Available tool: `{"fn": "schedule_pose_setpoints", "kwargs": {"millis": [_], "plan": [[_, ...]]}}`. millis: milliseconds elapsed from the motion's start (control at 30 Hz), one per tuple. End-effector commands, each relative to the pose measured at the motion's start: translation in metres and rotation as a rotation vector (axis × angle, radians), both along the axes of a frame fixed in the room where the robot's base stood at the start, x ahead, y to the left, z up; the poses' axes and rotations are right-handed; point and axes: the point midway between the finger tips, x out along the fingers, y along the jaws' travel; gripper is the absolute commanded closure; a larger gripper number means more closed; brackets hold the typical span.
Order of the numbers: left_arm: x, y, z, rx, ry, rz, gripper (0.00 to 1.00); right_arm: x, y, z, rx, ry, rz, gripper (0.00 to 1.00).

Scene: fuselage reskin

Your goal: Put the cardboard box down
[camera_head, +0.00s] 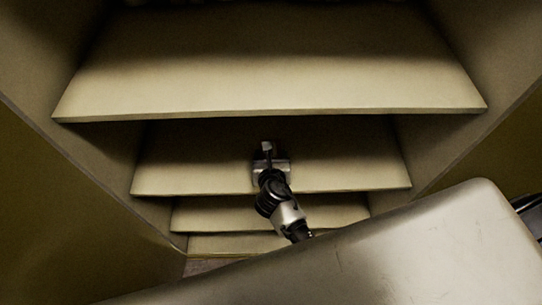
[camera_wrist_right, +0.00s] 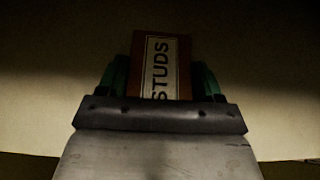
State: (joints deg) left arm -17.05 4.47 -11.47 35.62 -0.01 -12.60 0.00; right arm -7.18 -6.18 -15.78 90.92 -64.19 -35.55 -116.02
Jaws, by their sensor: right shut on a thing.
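The cardboard box (camera_wrist_right: 142,68) is brown with a pale label reading STUDS in the right wrist view. My right gripper (camera_wrist_right: 161,78) is shut on it, with a green finger on each side. In the head view my right gripper (camera_head: 268,158) reaches into the shelf unit, over the second shelf board (camera_head: 340,165) from the top. The box is too small and dark to make out clearly there. I cannot tell whether the box touches the board. My left gripper is in neither view.
The shelf unit has a wide top board (camera_head: 270,85) above my gripper and lower boards (camera_head: 215,217) beneath it. Side walls (camera_head: 75,135) stand left and right. The second board looks bare on both sides of my gripper.

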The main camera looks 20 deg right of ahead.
Motion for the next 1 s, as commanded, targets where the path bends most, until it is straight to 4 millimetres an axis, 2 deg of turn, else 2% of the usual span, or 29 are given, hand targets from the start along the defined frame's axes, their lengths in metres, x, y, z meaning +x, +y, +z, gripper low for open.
{"fn": "schedule_pose_setpoints", "kwargs": {"millis": [167,200,333,667,867,1000], "plan": [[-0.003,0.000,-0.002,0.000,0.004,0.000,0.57,0.001,0.000,-0.001,-0.002,-0.003,0.000,0.73],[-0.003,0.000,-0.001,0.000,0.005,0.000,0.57,0.000,0.000,-0.002,-0.001,0.000,-0.001,0.30],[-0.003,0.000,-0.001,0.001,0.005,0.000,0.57,0.000,0.000,-0.002,-0.001,0.000,-0.001,0.10],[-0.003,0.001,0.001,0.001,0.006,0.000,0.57,0.000,0.000,0.002,0.001,0.000,-0.001,0.09],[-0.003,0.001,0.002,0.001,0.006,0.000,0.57,-0.027,0.007,0.011,0.000,0.001,0.000,0.09],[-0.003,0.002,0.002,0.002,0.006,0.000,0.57,-0.055,0.015,0.023,0.001,0.002,0.000,0.09]]}}
